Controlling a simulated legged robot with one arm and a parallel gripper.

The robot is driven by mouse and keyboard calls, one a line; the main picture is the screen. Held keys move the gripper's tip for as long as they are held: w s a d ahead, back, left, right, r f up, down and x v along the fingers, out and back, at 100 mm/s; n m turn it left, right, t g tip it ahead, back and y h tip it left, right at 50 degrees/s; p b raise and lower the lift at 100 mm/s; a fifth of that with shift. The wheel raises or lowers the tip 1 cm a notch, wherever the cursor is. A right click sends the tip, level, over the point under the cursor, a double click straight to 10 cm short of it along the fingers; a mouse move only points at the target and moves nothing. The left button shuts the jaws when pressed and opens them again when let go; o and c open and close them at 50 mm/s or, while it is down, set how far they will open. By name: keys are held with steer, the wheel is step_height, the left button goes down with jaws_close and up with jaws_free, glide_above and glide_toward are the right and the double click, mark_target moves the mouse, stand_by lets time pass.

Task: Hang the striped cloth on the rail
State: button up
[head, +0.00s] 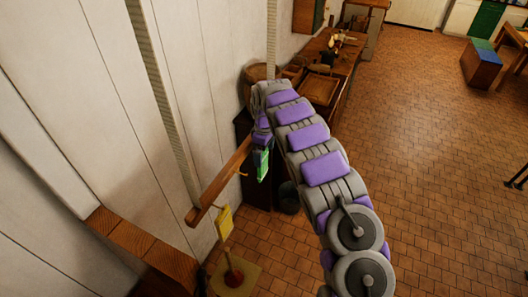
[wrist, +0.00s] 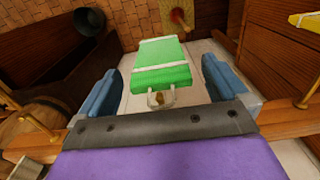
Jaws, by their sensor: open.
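The striped cloth (wrist: 160,68) is green with white bands and has a pale loop at its near end. A small brass tip shows inside the loop, like a hook's end. The cloth hangs down below my gripper and also shows in the head view (head: 263,165). The wooden rail (wrist: 280,124) runs across the wrist view, partly hidden by my gripper; it also shows in the head view (head: 220,183). My gripper (wrist: 167,84) is open, with one blue finger on each side of the cloth and gaps visible between. In the head view my gripper (head: 262,140) is by the rail's far part.
Brass hooks (wrist: 40,124) project from the rail. A yellow cloth (head: 224,222) hangs at the rail's near end. Below it stands a red object on a yellowish base (head: 245,276). A dark bucket (head: 288,198) and a wooden counter (head: 345,60) stand nearby.

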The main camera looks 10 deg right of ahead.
steer(key=shift+r, duration=0.1)
steer(key=shift+r+p, duration=0.9)
steer(key=shift+r, duration=7.65)
steer(key=s+d+m+b, duration=0.1)
steer(key=s+m+b, duration=0.3)
steer(key=s+b, duration=0.55)
steer(key=s+f+m+b, duration=0.2)
steer(key=s+f, duration=0.4)
steer(key=s, duration=0.8)
steer(key=s+f+m+g+b, duration=0.1)
steer(key=s+f+b, duration=0.3)
steer(key=s, duration=1.1)
steer(key=s+f+m+b, duration=0.3)
steer(key=s+f, duration=0.5)
steer(key=s, duration=0.6)
steer(key=shift+s+a+f+m+g+b, duration=0.2)
steer(key=shift+a+m+g+b, duration=0.1)
steer(key=shift+a+m+b, duration=0.25)
steer(key=shift+d, duration=0.1)
